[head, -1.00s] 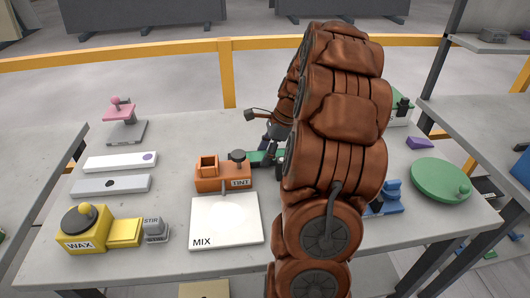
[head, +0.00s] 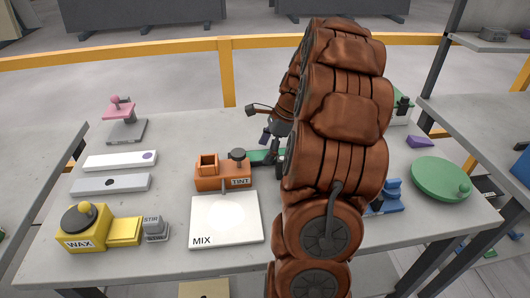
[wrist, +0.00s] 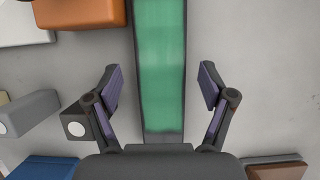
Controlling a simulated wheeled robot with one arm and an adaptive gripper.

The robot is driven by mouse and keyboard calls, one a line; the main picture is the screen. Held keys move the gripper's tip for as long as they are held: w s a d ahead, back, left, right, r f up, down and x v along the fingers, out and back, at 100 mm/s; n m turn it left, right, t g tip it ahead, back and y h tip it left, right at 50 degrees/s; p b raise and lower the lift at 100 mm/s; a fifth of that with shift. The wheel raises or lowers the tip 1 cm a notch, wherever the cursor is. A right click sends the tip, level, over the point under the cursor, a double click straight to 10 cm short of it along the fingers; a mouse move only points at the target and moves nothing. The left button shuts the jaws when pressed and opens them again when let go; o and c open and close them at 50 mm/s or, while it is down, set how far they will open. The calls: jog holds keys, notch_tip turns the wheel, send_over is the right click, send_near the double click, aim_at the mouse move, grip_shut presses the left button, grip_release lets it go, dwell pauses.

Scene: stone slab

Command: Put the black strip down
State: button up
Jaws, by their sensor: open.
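My gripper (wrist: 160,95) is open, its two purple-padded fingers apart on either side of a long green strip with dark edges (wrist: 160,70). The strip lies between the fingers, and neither finger visibly touches it. In the head view the green strip (head: 262,157) shows beside the orange TINT holder, partly hidden by my arm. No separate, plainly black strip can be made out; the dark border and dark near end of the green piece are the only black strip-like parts. My gripper (head: 272,145) is mostly hidden behind my arm in the head view.
The orange TINT holder (head: 222,178) and white MIX board (head: 225,225) stand left of my arm. A dark block with a white dot (wrist: 76,122) sits by the left finger. A green round lid (head: 440,178) lies at right.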

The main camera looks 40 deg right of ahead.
jog(key=b+v, duration=0.1)
jog(key=v, duration=1)
jog(key=a+n, duration=0.2)
jog(key=a, duration=0.2)
jog(key=a+n+g, duration=0.1)
jog(key=a+n, duration=0.1)
jog(key=a, duration=0.3)
jog(key=a+n, duration=0.2)
jog(key=a, duration=0.3)
jog(key=shift+f+n+g, duration=0.1)
jog(key=shift+n+g, duration=0.2)
jog(key=shift+g, duration=0.1)
jog(key=s+a+f+n, duration=0.1)
jog(key=s+a+n, duration=0.2)
jog(key=a+n, duration=0.1)
jog(key=s+a+f+n+g+h, duration=0.1)
jog(key=s+a+n, duration=0.3)
jog(key=a, duration=0.2)
jog(key=s+a+f+n+g+h, duration=0.1)
jog(key=s+a+f+n, duration=0.1)
jog(key=a, duration=0.4)
jog(key=shift+s+a+n, duration=0.15)
jog(key=shift+s+n, duration=0.75)
jog(key=shift+s, duration=0.2)
jog(key=s+a+f+n+h, duration=0.1)
jog(key=s+a+f+n, duration=0.2)
jog(key=s+n, duration=0.4)
jog(key=shift+s+f+g+h, duration=0.35)
jog(key=shift+s+f, duration=0.2)
jog(key=shift+s, duration=0.6)
